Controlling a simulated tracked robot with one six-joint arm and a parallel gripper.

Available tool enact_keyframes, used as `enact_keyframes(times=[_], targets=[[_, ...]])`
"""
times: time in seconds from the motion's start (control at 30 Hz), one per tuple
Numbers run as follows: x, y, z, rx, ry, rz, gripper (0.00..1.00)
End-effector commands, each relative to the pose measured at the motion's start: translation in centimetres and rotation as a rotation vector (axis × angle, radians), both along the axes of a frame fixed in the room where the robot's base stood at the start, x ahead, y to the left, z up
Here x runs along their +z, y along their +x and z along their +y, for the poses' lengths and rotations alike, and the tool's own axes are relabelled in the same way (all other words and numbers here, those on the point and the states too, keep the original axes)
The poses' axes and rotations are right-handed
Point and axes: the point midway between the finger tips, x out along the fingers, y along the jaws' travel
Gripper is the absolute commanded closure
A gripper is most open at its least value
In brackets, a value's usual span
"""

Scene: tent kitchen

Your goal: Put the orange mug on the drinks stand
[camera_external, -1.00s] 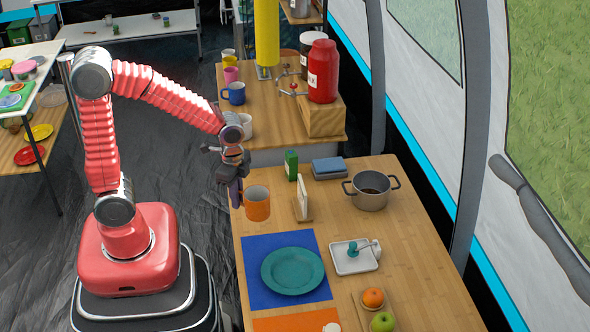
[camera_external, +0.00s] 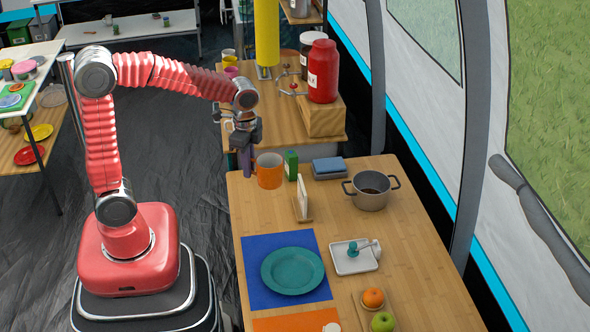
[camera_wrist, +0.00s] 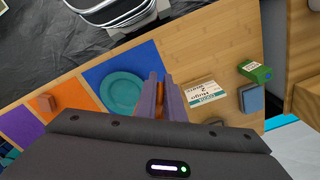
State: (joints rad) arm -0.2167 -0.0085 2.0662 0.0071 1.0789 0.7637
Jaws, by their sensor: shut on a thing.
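The orange mug (camera_external: 270,171) is upright in the external view, near the far left corner of the dining table, and appears raised above it. My gripper (camera_external: 249,163) is at the mug's left side, shut on it. In the wrist view my two purple-grey fingers (camera_wrist: 163,98) are close together, with only a sliver of orange between them. The drinks stand (camera_external: 325,118) is a wooden block on the counter behind, holding a red canister (camera_external: 322,71) and a dark jar. My arm hides part of that counter.
A green box (camera_external: 291,165), a blue sponge-like block (camera_external: 327,165) and a white card stand (camera_external: 301,197) are near the mug. A pot (camera_external: 371,191) stands to the right. A yellow post (camera_external: 267,35) rises left of the canister.

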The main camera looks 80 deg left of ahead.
Motion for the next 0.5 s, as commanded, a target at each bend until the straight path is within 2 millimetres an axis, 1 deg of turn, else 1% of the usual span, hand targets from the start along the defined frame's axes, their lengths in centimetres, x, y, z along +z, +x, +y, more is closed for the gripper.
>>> enact_keyframes(times=[0.17,0.3,0.37,0.5], targets=[[1.0,2.7,3.5,0.031,0.0,0.001,1.0],[1.8,5.0,7.1,0.059,-0.001,0.001,1.0],[2.1,5.9,8.7,0.071,-0.001,0.001,1.0],[2.7,7.6,12.7,0.097,-0.001,0.002,1.0]])
